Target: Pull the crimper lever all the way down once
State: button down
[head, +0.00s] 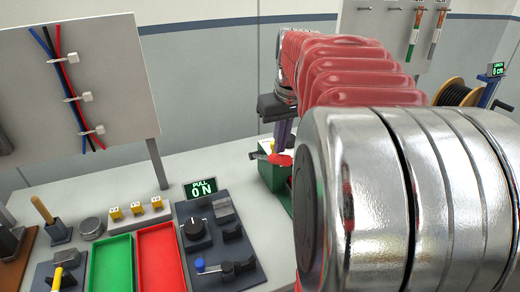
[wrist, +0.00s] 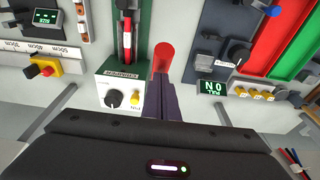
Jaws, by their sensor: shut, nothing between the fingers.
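The crimper (head: 270,176) is a green bench device partly hidden behind my arm in the head view. Its green body (wrist: 112,50) also shows in the wrist view, with a dark slot, a black knob and a yellow button. Its lever ends in a red grip (head: 281,160), seen as a red cylinder in the wrist view (wrist: 163,57). My gripper (head: 281,148) points down with its dark fingers shut and empty, just at the red grip. In the wrist view the fingertips (wrist: 160,86) overlap the grip's near end; I cannot tell whether they touch.
A pull tester (head: 218,243) with a "0 N" display (head: 201,188) stands left of the crimper, beside red (head: 161,258) and green (head: 109,263) trays. A wire board (head: 100,85) rises behind them. A cable spool (head: 458,93) is at the far right.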

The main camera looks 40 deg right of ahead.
jog(key=shift+f, duration=8.25)
notch_tip(320, 180, up, 27)
jog(key=s+a+f+n+t, duration=0.1)
jog(key=a+f, duration=0.2)
jog(key=a, duration=0.5)
jog(key=s+a+f+n+t, duration=0.1)
jog(key=s+a+f, duration=0.15)
jog(key=a, duration=0.55)
jog(key=s+a+f+n+t, duration=0.1)
jog(key=s+a+f, duration=0.5)
jog(key=a+f, duration=0.5)
jog(key=shift+s+a+f+y, duration=0.25)
jog(key=shift+a+f+y, duration=0.05)
jog(key=shift+f, duration=0.1)
